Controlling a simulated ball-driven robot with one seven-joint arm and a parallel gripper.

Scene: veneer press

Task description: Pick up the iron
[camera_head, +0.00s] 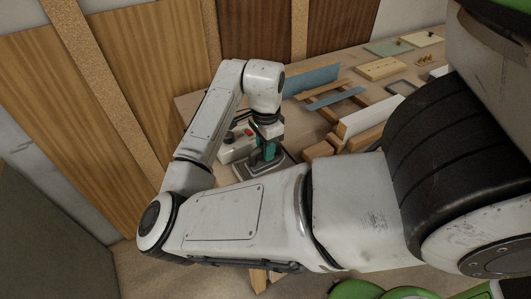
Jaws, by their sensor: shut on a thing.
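The iron (268,153) is the small teal-handled thing at the near left part of the workbench. A dark flat plate with a light rim (250,169) shows under it. I cannot tell whether the iron touches the plate or is raised a little. My gripper (265,142) points down from above and is shut on the iron's teal handle. My forearm hides the near side of the plate and of the bench, and the fingertips are small and partly hidden.
A grey box with a red button (230,147) stands close left of the iron. Wooden blocks (318,151) and a white-faced board (372,116) lie to the right. A blue panel (311,80) stands behind. Trays and boards fill the far bench. Tall veneer sheets (150,50) line the wall.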

